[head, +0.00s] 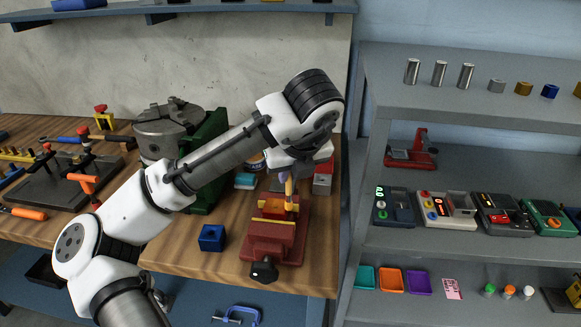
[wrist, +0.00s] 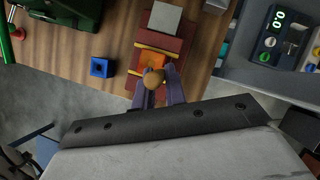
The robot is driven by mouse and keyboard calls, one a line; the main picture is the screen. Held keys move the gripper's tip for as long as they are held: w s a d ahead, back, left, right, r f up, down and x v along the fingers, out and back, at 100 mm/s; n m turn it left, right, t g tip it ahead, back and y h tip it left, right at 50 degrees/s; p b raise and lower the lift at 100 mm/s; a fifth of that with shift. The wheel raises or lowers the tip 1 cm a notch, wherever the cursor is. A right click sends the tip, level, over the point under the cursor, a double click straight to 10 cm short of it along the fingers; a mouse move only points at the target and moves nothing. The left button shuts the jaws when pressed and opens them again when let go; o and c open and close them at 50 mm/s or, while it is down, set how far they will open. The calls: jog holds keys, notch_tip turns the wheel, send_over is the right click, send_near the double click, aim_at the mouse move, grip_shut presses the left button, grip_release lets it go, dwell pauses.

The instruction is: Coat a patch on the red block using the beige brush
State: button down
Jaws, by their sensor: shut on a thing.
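My gripper (head: 290,180) points down over the vise and is shut on the beige brush (head: 289,188). In the wrist view the brush's rounded tan end (wrist: 153,78) shows between my dark purple fingers (wrist: 157,92). The brush's lower end is hidden in that view, and I cannot tell whether its tip touches anything. The dark red vise (head: 270,244) has yellow jaw strips. An orange-red block (wrist: 148,62) lies between the strips and seems to be the red block. My fingers and the brush partly cover it. I cannot make out any coating on it.
A blue block (head: 211,238) stands left of the vise. A green machine with a grey chuck (head: 168,127) is behind it. Red and grey items (head: 323,178) stand close to the vise's right. A grey shelf (head: 440,75) with devices rises right of the bench.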

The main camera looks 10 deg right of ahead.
jog(key=shift+w+a+p, duration=0.6)
jog(key=shift+w+a, duration=0.4)
jog(key=shift+a, duration=2)
jog(key=s+d+p, duration=0.2)
jog(key=d, duration=0.4)
jog(key=shift+d+p, duration=0.15)
jog(key=shift+p, duration=0.2)
jog(key=shift+r, duration=0.15)
jog(key=shift+r+p, duration=2.15)
jog(key=shift+r, duration=0.75)
jog(key=shift+r, duration=1.5)
